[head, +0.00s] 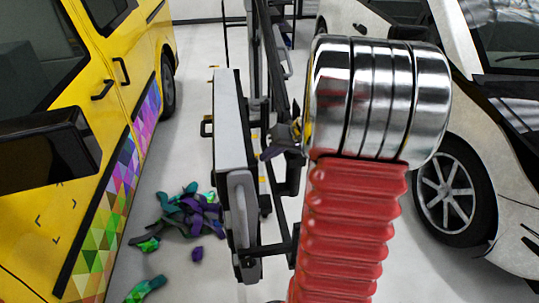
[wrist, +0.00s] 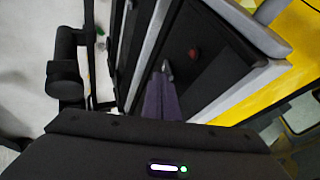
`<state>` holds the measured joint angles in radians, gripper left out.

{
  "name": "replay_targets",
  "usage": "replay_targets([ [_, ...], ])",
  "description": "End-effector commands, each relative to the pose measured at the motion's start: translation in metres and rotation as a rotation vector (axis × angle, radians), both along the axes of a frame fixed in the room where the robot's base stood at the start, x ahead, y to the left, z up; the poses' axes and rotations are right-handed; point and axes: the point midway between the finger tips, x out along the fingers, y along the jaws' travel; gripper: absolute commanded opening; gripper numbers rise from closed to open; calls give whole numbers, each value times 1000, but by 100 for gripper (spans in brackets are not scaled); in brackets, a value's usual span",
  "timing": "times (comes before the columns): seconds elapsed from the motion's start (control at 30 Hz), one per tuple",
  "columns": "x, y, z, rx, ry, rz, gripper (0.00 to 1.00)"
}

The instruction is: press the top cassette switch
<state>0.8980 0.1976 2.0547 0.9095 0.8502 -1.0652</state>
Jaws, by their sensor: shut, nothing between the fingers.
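A small round red button (wrist: 194,54), which looks like a switch, sits on a dark panel (wrist: 205,75) with a pale grey frame in the wrist view. My gripper (wrist: 166,72) shows there as long purple-grey fingers, shut and empty. Its tips are to the left of and slightly below the button in the picture, and appear apart from it. In the head view a tall grey and black unit (head: 232,140) stands mid-picture. My gripper (head: 269,153) is partly visible just right of it, partly hidden by my arm. The button does not show in the head view.
A yellow van (head: 135,60) with a colourful triangle pattern stands at the left. A white car (head: 460,120) stands at the right. Crumpled purple and green scraps (head: 190,212) lie on the pale floor (head: 185,270). Black rails and posts rise behind the unit.

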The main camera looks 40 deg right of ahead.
Motion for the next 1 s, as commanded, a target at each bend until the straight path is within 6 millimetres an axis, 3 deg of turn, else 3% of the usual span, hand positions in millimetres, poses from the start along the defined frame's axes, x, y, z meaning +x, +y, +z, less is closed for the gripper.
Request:
replay_targets([
  [0.23, 5, 9, 3, -63, 42, 4, 0],
  [1.0, 4, 6, 18, -57, 41, 1, 0],
])
